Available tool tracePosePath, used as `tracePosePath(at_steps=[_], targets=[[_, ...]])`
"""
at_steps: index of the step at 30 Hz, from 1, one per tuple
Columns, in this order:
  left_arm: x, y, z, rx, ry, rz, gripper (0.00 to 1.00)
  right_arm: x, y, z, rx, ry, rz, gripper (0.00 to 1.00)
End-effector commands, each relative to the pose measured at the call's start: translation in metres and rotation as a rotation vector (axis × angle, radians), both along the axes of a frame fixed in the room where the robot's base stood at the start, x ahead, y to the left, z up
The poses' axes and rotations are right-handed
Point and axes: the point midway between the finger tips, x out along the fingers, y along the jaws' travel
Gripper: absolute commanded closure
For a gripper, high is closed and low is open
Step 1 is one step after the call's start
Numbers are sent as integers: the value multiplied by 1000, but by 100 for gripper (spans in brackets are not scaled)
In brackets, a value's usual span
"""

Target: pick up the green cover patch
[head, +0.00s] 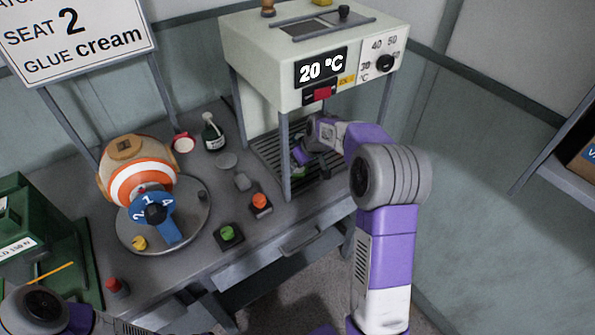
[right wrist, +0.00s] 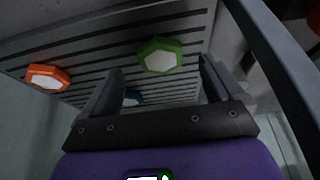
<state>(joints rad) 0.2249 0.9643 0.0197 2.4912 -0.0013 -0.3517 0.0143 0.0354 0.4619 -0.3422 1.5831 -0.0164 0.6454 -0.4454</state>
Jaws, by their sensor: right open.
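The green cover patch (right wrist: 160,55) shows in the right wrist view as a green hexagon with a pale centre. It lies on the slatted rack (right wrist: 195,25), ahead of my right gripper (right wrist: 163,78). The gripper is open and empty, with one dark finger on each side below the patch in the picture. In the head view my right gripper (head: 307,155) is inside the heater frame, low over the rack (head: 275,150).
An orange patch (right wrist: 47,78) lies left of the green one; a blue patch (right wrist: 132,97) is partly hidden by a finger. The heater (head: 310,50) reads 20 °C; its posts (head: 285,155) stand close around my right arm. Orange (head: 260,202) and green (head: 228,233) buttons sit in front.

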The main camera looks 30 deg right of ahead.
Motion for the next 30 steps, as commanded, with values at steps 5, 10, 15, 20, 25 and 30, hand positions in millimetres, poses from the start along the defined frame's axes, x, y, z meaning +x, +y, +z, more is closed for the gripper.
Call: tracePosePath(at_steps=[5, 10, 15, 20, 25, 30], targets=[[0, 0, -12, 0, 0, 0, 57, 12, 1, -27, 0, 2, 0, 6], [0, 0, -13, 0, -1, 0, 57, 16, 2, -33, 0, 0, -1, 6], [0, 0, -13, 0, -1, 0, 57, 16, 2, -32, 0, 0, 0, 6], [0, 0, -13, 0, -1, 0, 57, 15, 2, -32, 0, 0, 0, 31], [0, 0, -13, 0, -1, 0, 57, 15, 2, -32, 0, 0, 0, 57], [0, 0, -13, 0, -1, 0, 57, 15, 2, -32, 0, 0, 0, 66]])
